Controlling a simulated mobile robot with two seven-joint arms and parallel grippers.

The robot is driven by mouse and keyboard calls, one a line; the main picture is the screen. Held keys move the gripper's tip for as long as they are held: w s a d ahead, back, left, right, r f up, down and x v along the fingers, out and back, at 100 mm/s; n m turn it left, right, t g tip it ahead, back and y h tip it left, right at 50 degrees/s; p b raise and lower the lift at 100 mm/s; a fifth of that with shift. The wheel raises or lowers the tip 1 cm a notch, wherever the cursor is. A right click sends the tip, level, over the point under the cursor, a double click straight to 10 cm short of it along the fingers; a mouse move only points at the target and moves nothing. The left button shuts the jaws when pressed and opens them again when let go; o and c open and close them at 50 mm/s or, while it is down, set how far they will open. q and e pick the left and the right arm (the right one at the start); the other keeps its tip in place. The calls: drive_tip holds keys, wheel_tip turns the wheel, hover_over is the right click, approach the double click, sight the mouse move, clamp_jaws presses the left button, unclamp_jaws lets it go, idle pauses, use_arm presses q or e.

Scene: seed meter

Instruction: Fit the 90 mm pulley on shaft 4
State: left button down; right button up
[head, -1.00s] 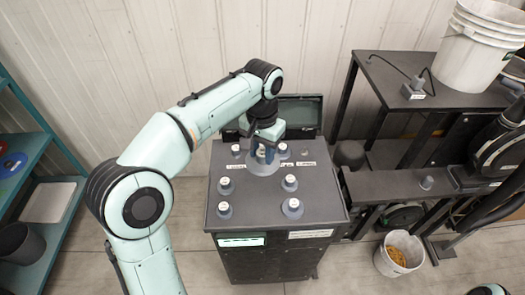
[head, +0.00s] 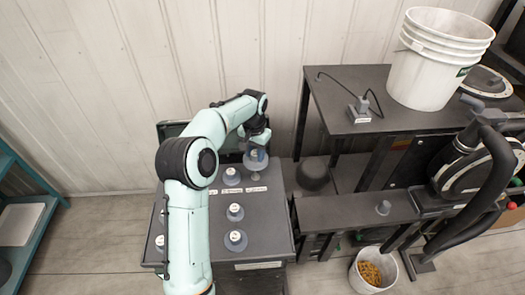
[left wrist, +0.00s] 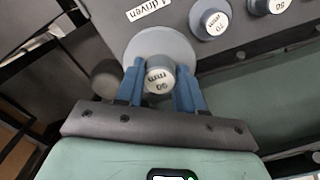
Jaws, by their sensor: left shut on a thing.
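My left gripper (head: 258,140) is shut on the 90 mm pulley, a grey disc with a raised hub, over the back right of the dark cabinet top (head: 265,225). In the left wrist view the blue fingers (left wrist: 160,85) flank the hub, its 90 mm label (left wrist: 160,82) facing the camera. The pulley's disc (left wrist: 150,42) reaches beside a "4 driven" label (left wrist: 150,10). The disc's height above the top is unclear. My right gripper is out of view.
Other pulleys stand on the cabinet top, such as a 70 mm one (left wrist: 212,22) and a 50 mm one (left wrist: 268,4). To the right, a machine beam carries a small grey peg (head: 384,208). A bench (head: 340,88) holds a white bucket (head: 440,60). Another bucket (head: 370,270) stands on the floor.

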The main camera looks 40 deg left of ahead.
sight(255, 173)
use_arm(q)
drive_tip(key=shift+s+a+f, duration=0.15)
drive_tip(key=shift+s+f, duration=0.1)
drive_tip(key=shift+f, duration=1.15)
drive_tip(key=shift+f+b, duration=0.65)
drive_tip(key=shift+f, duration=0.45)
drive_tip(key=shift+w, duration=0.1)
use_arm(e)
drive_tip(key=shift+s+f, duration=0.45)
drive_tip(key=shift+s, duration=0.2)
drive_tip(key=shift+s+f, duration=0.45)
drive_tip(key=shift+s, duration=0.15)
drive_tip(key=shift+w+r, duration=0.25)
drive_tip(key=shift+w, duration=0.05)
use_arm(q)
drive_tip(key=shift+f, duration=1.9)
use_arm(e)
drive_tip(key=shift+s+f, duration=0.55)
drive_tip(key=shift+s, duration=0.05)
use_arm(q)
drive_tip(key=c, duration=0.6)
unclamp_jaws()
